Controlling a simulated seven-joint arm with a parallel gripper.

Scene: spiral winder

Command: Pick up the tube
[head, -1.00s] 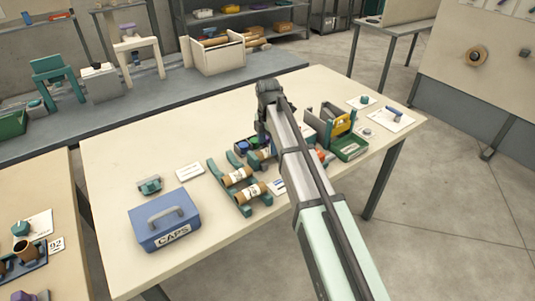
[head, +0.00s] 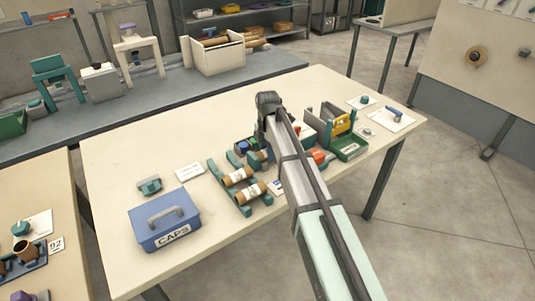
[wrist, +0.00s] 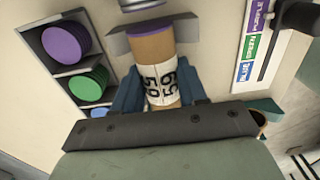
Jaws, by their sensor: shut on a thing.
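In the wrist view a tan cardboard tube (wrist: 153,48) with a white label and dark digits stands between the two blue fingers of my gripper (wrist: 160,90). The fingers are shut on its sides. The tube's near end is hidden by my gripper's dark body. Its far end lies by a grey bracket (wrist: 118,42); I cannot tell whether they touch. In the head view my arm hides the gripper. Two labelled tubes, an upper one (head: 237,177) and a lower one (head: 250,191), lie on a teal rack (head: 219,176).
A divided tray (wrist: 57,72) with purple, green and blue discs is left of the held tube. A colour-name card (wrist: 249,45) is at right. A blue CAPS box (head: 163,222), green bin (head: 352,149) and yellow-handled item (head: 342,125) share the table. The table's left back is clear.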

